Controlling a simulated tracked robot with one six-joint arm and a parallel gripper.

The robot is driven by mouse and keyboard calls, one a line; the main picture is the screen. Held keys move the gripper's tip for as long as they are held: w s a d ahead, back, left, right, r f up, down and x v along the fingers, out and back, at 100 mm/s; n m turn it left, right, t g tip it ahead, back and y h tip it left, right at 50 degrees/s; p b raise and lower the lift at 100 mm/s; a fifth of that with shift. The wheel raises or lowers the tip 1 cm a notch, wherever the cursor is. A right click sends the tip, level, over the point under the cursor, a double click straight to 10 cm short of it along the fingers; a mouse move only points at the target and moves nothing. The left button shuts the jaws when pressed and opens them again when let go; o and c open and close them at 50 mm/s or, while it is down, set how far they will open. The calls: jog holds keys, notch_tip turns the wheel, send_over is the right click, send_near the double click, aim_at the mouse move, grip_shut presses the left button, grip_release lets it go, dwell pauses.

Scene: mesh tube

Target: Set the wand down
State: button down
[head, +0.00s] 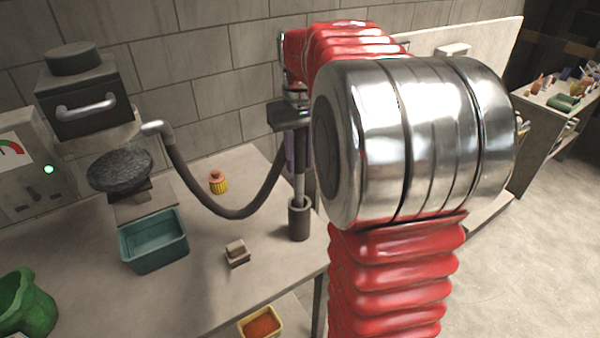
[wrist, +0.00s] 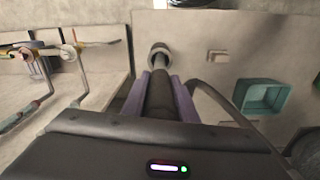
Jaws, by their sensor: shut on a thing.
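The wand (head: 299,187) is upright, with a dark grip and a shiny metal tube. A dark hose (head: 235,211) runs from it to the left. My gripper (head: 298,158) is shut on the wand's grip. In the wrist view its purple fingers (wrist: 160,88) lie on both sides of the wand (wrist: 160,98). The wand's lower end goes into the open top of a dark cylindrical holder (head: 299,222) near the table's right edge. The tip is hidden inside, so I cannot tell if it rests on the bottom.
A machine with a dark round stone (head: 120,170) stands at the back left. A yellow bin (head: 260,325) is in front.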

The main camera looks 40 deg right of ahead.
aim_at(299, 132)
jog(key=shift+f, duration=0.4)
jog(key=shift+f, duration=2.05)
jog(key=c, duration=1.4)
grip_release()
notch_tip(299, 132, up, 12)
jog(key=shift+r, duration=0.1)
